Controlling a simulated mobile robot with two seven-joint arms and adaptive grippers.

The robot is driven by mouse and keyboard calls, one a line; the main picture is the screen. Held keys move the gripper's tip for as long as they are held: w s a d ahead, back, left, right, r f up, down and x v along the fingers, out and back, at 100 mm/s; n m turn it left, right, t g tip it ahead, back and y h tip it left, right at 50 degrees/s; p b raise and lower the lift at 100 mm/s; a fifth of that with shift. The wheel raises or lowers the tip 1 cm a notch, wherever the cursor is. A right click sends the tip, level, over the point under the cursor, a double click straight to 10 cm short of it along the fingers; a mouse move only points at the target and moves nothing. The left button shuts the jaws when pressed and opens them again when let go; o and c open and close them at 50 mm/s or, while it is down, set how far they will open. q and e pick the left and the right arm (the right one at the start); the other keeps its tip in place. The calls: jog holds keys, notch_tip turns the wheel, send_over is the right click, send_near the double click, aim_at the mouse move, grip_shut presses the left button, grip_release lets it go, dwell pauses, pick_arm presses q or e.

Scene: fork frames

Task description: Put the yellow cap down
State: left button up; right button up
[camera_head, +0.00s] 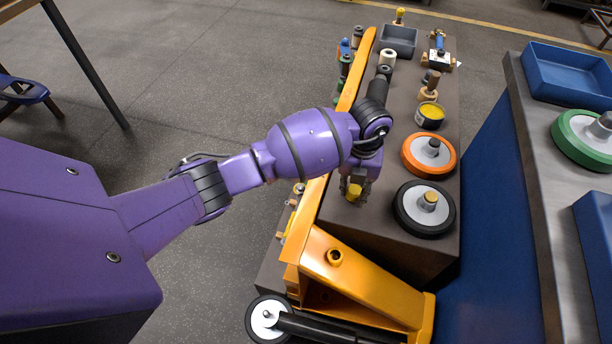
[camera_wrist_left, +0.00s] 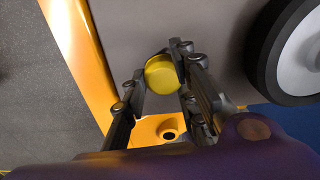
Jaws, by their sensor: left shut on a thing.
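The yellow cap (camera_wrist_left: 161,75) is small and round and sits between the fingertips of my left gripper (camera_wrist_left: 160,68) in the left wrist view. In the head view my left gripper (camera_head: 354,190) points down over the near left part of the dark grey bench top (camera_head: 385,215), beside its orange edge. A bit of the yellow cap (camera_head: 354,189) shows between the fingers there. My left gripper is shut on the cap. I cannot tell whether the cap touches the bench top. My right gripper is not in view.
A black-rimmed wheel (camera_head: 408,215) and an orange-rimmed wheel (camera_head: 413,153) lie right of the gripper. A tin with yellow contents (camera_head: 431,111) and a grey tray (camera_head: 398,38) are farther back. An orange frame (camera_head: 360,275) stands in front. A blue tray (camera_head: 567,72) is on the right bench.

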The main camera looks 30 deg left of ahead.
aim_at(354, 189)
pick_arm(q)
jog(key=shift+w+f, duration=0.1)
jog(key=shift+f, duration=0.4)
jog(key=shift+f, duration=0.1)
jog(key=o, duration=1)
notch_tip(354, 189, up, 12)
jog(key=p, duration=0.1)
